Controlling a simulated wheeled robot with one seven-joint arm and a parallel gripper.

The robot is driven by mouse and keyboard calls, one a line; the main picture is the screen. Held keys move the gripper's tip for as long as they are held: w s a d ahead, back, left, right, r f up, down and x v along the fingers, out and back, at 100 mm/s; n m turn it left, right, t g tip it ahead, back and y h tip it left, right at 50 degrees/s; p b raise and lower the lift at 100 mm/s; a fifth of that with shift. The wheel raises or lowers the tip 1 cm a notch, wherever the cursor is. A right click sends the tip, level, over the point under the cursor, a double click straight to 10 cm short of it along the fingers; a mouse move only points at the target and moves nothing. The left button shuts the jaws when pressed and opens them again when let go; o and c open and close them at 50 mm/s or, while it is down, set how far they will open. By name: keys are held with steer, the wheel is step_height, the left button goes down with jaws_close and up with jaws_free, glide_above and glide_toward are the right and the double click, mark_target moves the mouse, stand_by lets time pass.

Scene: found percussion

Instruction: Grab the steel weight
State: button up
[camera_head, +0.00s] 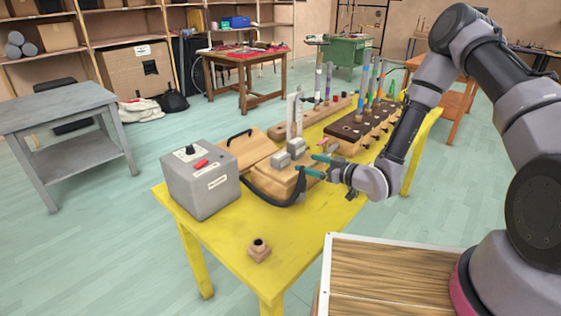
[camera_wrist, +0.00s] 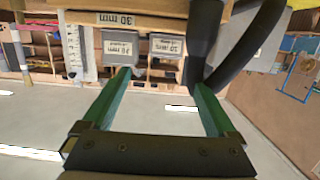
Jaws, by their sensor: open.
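Two small grey, metal-looking blocks sit side by side on a wooden block (camera_head: 270,183) on the yellow table. The left one (camera_head: 281,160) and the right one (camera_head: 297,147) are close together; I cannot tell which is the steel weight. In the wrist view they show as labelled grey blocks, one at left (camera_wrist: 117,44) and one at right (camera_wrist: 163,47). My gripper (camera_head: 307,165) is open and empty, its green fingers pointing at the blocks from the right. In the wrist view, my gripper (camera_wrist: 159,78) has its fingertips close to the blocks; contact cannot be told.
A grey box (camera_head: 205,187) with a red switch stands left of the wooden block. A thick black tube (camera_head: 272,198) curves past its front. An upright white ruler-like strip (camera_head: 292,112) rises behind. A dark pegboard (camera_head: 352,132) with coloured tubes stands farther back. The table's front is mostly clear.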

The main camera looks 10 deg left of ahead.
mark_target(285, 157)
steer(key=x, duration=1)
steer(key=shift+s+a, duration=0.2)
steer(key=shift+a, duration=0.4)
jaws_close()
